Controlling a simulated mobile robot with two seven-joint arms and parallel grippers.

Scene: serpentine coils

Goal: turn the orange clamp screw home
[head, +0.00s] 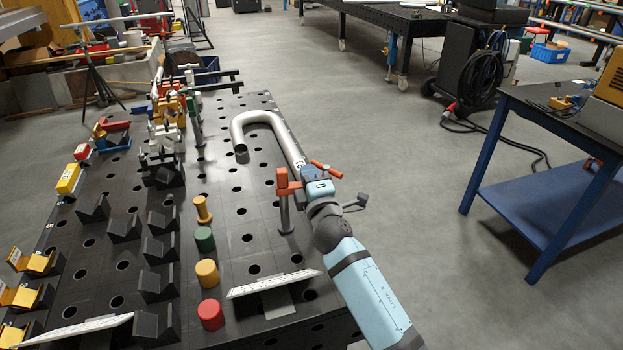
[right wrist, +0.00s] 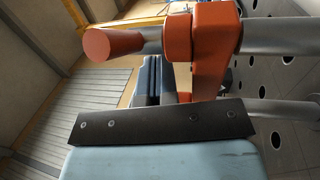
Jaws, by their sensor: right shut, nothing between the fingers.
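The orange clamp (head: 288,187) stands on a grey post at the right side of the black perforated table. Its orange screw handle (head: 326,169) points out to the right. In the right wrist view the handle's round end (right wrist: 112,44) is at upper left, with a steel shaft running into an orange block. My right gripper (head: 314,176) is beside the clamp, close to the handle. In the right wrist view its fingers (right wrist: 158,78) are together and empty, just below the handle's shaft. I cannot tell whether they touch it. My left gripper is out of view.
A bent steel pipe (head: 240,119) curves over the table behind the clamp. Coloured cylinders such as the red one (head: 211,314) and black V-blocks (head: 124,229) stand to the left. A blue-framed bench (head: 540,205) is at the right, with clear floor between.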

